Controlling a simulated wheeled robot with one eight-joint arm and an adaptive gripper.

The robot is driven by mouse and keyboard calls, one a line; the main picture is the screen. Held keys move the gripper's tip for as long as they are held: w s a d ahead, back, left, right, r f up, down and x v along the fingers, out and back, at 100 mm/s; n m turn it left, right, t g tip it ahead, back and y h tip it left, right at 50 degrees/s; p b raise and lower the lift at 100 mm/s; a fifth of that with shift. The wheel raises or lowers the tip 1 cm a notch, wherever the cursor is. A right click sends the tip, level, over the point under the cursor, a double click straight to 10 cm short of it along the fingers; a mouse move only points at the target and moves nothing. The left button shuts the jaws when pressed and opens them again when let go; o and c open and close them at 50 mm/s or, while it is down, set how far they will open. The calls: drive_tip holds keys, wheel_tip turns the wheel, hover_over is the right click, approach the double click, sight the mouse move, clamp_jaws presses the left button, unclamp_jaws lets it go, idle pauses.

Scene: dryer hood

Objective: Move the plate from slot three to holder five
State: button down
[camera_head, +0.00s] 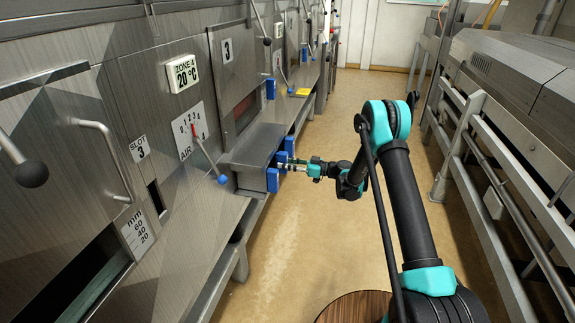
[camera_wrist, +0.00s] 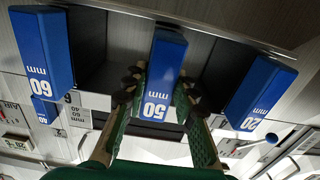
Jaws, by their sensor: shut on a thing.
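My gripper (camera_head: 293,164) is at the front of a grey metal rack (camera_head: 258,140) on the left wall. In the wrist view my gripper (camera_wrist: 160,88) has its fingers on both sides of the blue 50 mm block (camera_wrist: 162,65) and is shut on it. Blue blocks marked 60 mm (camera_wrist: 42,45) and 20 mm (camera_wrist: 258,92) stand apart on either side. I cannot make out a holder five or identify the plate surely.
A black-knobbed lever (camera_head: 33,173) and a blue-knobbed AIR lever (camera_head: 222,180) stick out from the left wall. Metal railings (camera_head: 500,180) line the right. The floor (camera_head: 290,245) between is clear.

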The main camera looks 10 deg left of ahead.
drive_tip(key=shift+a, duration=0.25)
drive_tip(key=c, duration=1.1)
unclamp_jaws()
drive_tip(key=shift+c, duration=0.2)
drive_tip(key=d, duration=1.2)
drive_tip(key=shift+s, duration=0.2)
